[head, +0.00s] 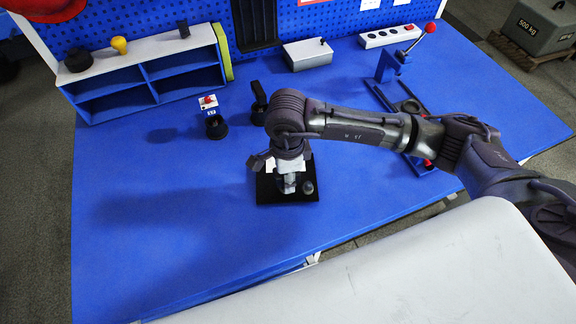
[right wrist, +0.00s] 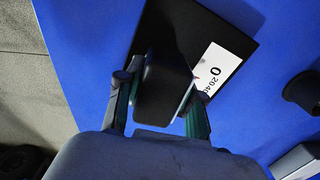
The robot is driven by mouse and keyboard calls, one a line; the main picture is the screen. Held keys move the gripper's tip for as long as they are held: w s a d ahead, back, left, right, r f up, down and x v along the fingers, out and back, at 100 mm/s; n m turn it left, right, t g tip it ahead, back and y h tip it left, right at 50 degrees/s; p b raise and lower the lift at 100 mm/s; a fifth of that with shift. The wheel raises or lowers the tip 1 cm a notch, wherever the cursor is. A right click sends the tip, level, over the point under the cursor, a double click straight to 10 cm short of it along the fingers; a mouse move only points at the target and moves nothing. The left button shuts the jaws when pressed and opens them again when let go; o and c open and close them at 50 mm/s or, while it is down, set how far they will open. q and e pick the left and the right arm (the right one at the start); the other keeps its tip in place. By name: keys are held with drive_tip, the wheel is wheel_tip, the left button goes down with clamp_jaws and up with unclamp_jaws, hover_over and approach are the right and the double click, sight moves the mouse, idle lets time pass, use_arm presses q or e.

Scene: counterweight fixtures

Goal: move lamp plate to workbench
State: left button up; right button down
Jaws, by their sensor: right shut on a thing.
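The lamp plate is a black square plate (head: 267,193) in the middle of the blue workbench (head: 180,225), near its front. In the right wrist view the plate (right wrist: 190,22) shows a white label with numbers and a black block standing on it. My right gripper (head: 287,180) points down over the plate. In the right wrist view its two fingers (right wrist: 160,100) are shut on the black block of the lamp plate. I cannot tell whether the plate touches the bench or hangs just above it. My left gripper is not in view.
A small device with a red button (head: 210,103) stands behind the plate to the left. A blue shelf (head: 150,75), a grey box (head: 308,54) and a power strip (head: 390,36) line the back. A lever press (head: 393,68) stands at right. The left front is clear.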

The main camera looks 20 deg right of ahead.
drive_tip(key=shift+w+f, duration=0.1)
drive_tip(key=shift+a+f, duration=0.1)
drive_tip(key=shift+f, duration=0.05)
drive_tip(key=c, duration=0.7)
unclamp_jaws()
drive_tip(key=shift+s+f, duration=0.1)
drive_tip(key=shift+s, duration=0.1)
drive_tip(key=shift+w+r, duration=0.1)
drive_tip(key=shift+r, duration=0.25)
wheel_tip(320, 180, up, 11)
drive_tip(key=shift+r+b, duration=0.2)
drive_tip(key=shift+b, duration=1)
